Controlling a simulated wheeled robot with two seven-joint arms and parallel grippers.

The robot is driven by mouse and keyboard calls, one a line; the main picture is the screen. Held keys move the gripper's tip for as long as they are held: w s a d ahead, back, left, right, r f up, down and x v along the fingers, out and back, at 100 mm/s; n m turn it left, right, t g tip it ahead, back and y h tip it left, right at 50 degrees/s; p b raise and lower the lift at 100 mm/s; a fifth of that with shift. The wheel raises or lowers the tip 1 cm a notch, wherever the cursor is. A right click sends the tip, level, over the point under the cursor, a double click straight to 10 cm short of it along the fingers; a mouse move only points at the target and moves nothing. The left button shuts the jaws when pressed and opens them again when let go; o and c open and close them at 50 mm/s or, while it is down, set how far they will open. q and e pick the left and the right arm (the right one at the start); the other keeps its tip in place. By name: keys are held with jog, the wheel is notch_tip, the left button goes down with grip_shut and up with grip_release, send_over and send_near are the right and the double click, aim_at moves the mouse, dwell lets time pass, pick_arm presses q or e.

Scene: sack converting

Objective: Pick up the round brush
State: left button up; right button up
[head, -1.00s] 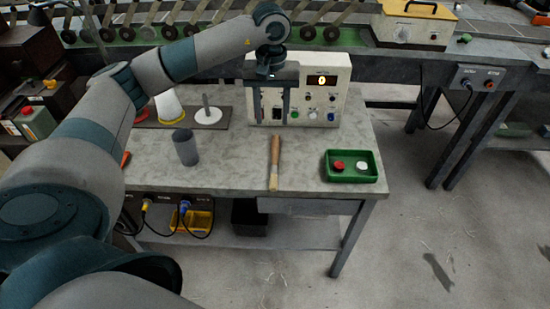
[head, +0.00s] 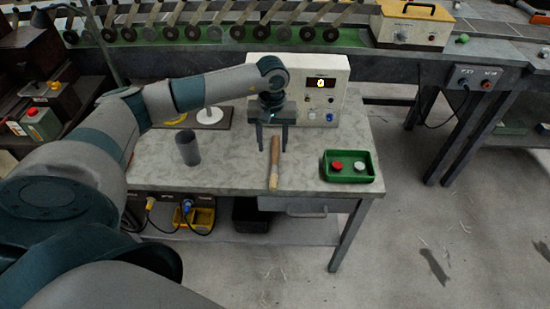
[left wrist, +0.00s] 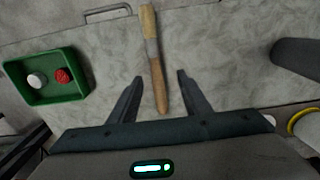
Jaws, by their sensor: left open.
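The round brush (head: 273,170) lies on the grey bench top, its long axis running front to back. It has a wooden handle and a greyish band near the middle. In the left wrist view the brush (left wrist: 152,55) reaches between my fingers. My left gripper (head: 271,148) is open over the far end of the brush, with one finger on each side. In the left wrist view the open left gripper (left wrist: 160,85) holds nothing. My right gripper is not in view.
A green tray (head: 348,179) with a red and a white cap stands right of the brush. A control box (head: 325,92) stands behind. The bench around the brush is clear.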

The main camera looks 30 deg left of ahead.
aim_at(275, 156)
pick_arm(q)
jog(key=shift+w+d+f+p, duration=0.15)
jog(key=shift+d+f+p, duration=0.05)
jog(key=shift+f+p, duration=0.5)
notch_tip(275, 156, down, 3)
jog(key=shift+w+d+r+p, duration=0.1)
jog(key=shift+w+p, duration=0.05)
jog(key=shift+p, duration=0.65)
jog(key=shift+f, duration=0.5)
grip_shut()
jog(key=shift+r, duration=0.15)
